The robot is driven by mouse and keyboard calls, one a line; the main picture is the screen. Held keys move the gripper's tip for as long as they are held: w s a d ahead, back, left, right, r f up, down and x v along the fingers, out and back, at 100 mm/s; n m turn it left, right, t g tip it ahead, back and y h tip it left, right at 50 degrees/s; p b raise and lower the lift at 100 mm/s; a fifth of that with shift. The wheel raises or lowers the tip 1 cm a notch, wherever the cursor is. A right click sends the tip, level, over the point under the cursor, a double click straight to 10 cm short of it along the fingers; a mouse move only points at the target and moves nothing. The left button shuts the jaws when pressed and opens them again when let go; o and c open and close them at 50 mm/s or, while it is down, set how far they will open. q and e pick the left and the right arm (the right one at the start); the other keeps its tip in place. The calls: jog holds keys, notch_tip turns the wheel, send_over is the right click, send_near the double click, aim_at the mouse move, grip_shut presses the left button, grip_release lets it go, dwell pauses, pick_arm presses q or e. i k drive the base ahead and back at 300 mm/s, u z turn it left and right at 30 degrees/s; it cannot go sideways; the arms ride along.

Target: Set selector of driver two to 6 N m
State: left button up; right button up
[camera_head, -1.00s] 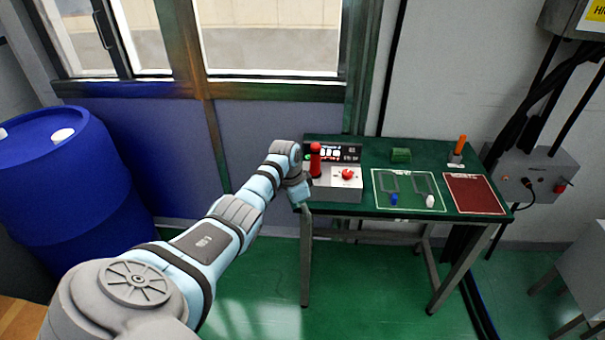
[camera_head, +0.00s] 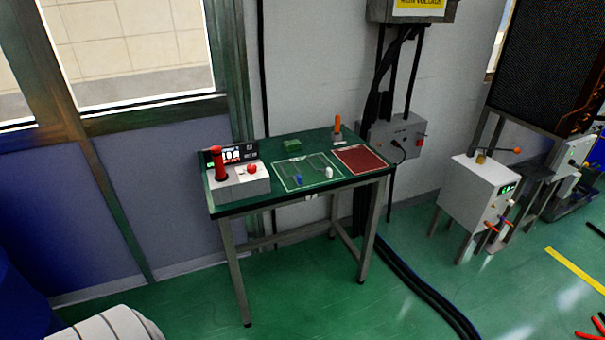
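A green-topped table (camera_head: 262,190) stands against the wall. At its left end is a grey box (camera_head: 238,188) with a red upright handle (camera_head: 217,164), a red knob (camera_head: 252,168) and a lit display (camera_head: 232,155). An orange-handled tool (camera_head: 337,125) stands upright at the table's back right. I cannot tell which of these is driver two, and no selector setting is readable. Neither of my grippers is in view; only a pale part of my own arm shows at the bottom left.
A white cabinet (camera_head: 470,198) stands right. Thick black cables (camera_head: 410,285) run over the floor.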

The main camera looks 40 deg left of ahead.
aim_at(251, 169)
jog(key=z, duration=0.2)
jog(key=i, duration=1.3)
jog(key=u, duration=0.9)
